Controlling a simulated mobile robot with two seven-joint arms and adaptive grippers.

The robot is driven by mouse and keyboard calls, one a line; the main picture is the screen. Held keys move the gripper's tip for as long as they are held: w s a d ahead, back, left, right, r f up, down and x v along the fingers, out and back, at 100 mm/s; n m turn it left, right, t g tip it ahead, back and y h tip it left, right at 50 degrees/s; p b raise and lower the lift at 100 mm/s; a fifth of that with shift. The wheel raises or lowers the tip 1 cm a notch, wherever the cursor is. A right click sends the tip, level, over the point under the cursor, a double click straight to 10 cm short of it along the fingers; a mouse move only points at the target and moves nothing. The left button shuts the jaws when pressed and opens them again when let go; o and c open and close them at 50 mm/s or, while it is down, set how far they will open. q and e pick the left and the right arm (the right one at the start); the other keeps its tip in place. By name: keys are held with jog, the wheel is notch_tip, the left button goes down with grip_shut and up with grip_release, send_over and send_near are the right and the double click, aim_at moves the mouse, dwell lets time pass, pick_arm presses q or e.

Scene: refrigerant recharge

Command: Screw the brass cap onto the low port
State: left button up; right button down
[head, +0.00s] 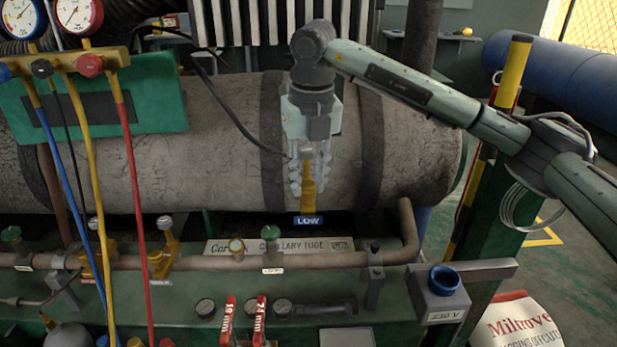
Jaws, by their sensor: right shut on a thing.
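My right gripper (309,185) points straight down in front of the big grey tank. Its fingers are closed around the top of the low port (308,202), a brass fitting above the LOW label (308,220). The brass cap is mostly hidden between the fingers, and I cannot tell how it sits on the port. The gripper is shut on it. My left gripper is not in view.
The tank (415,150) lies behind. Gauges, a manifold (60,62) and coloured hoses fill the left. A copper pipe (330,262) with valves runs along the green bench below. A blue-topped box (440,300) and a white sack (515,325) are at the right.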

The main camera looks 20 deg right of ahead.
jog(key=shift+f, duration=0.1)
jog(key=shift+m, duration=0.5)
jog(key=c, duration=1.7)
grip_release()
jog(key=shift+m, duration=0.4)
jog(key=o, duration=0.5)
